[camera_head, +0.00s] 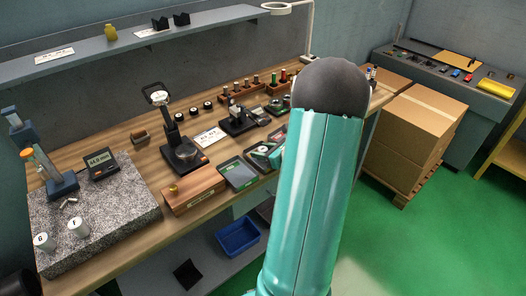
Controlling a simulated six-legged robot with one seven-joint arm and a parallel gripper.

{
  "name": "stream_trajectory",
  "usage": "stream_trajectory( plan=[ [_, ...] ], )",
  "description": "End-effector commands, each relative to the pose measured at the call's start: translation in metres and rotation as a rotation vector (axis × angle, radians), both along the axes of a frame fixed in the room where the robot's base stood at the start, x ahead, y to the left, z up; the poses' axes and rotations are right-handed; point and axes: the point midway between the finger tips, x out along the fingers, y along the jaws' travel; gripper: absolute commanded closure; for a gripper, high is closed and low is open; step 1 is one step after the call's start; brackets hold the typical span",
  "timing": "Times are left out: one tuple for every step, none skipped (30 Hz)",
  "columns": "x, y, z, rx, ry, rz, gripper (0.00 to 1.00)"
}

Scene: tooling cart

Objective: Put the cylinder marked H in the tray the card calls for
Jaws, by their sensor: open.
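Two pale cylinders stand on the speckled granite block (110,203) at the left. The left cylinder (44,242) has a letter that looks like G, and the right cylinder (78,228) looks marked F. I cannot make out an H on any cylinder. A white card (209,138) lies mid-bench; its print is too small to read. A flat grey-green tray (238,173) sits at the bench's front edge, with small dark trays (262,155) holding pieces just right of it. My teal arm covers the bench beyond. My gripper does not show.
A gauge stand with a readout (101,164) stands on the granite. A magnifier stand (181,150) and a wooden block (193,188) are mid-bench. A blue bin (238,236) is on the lower shelf. Cardboard boxes (420,125) stand right; green floor is clear there.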

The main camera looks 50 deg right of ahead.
Motion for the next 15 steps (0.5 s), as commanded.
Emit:
stream_trajectory(
  plan=[
    [-0.002,0.0,0.003,-0.002,0.0,-0.001,0.59],
    [-0.005,-0.001,0.004,-0.002,0.0,-0.001,0.59],
    [-0.009,0.0,0.006,-0.002,-0.001,-0.001,0.59],
    [-0.014,-0.001,0.008,-0.002,-0.001,-0.002,0.59],
    [-0.018,-0.001,0.01,-0.003,-0.001,-0.003,0.59],
    [-0.026,-0.001,0.013,-0.002,0.0,-0.005,0.59],
    [-0.032,-0.001,0.015,-0.002,0.0,-0.005,0.59],
    [-0.037,0.0,0.018,-0.002,-0.001,-0.003,0.59],
    [-0.046,-0.001,0.021,-0.003,0.0,-0.004,0.59],
    [-0.052,0.0,0.024,-0.002,0.0,-0.003,0.59],
    [-0.059,0.0,0.027,-0.004,-0.001,-0.004,0.59],
    [-0.067,0.0,0.03,-0.003,0.0,-0.004,0.59],
    [-0.073,0.0,0.032,-0.002,0.0,-0.004,0.59],
    [-0.078,0.0,0.035,-0.002,-0.001,-0.004,0.59],
    [-0.085,0.0,0.037,-0.002,0.0,-0.003,0.59]
  ],
)
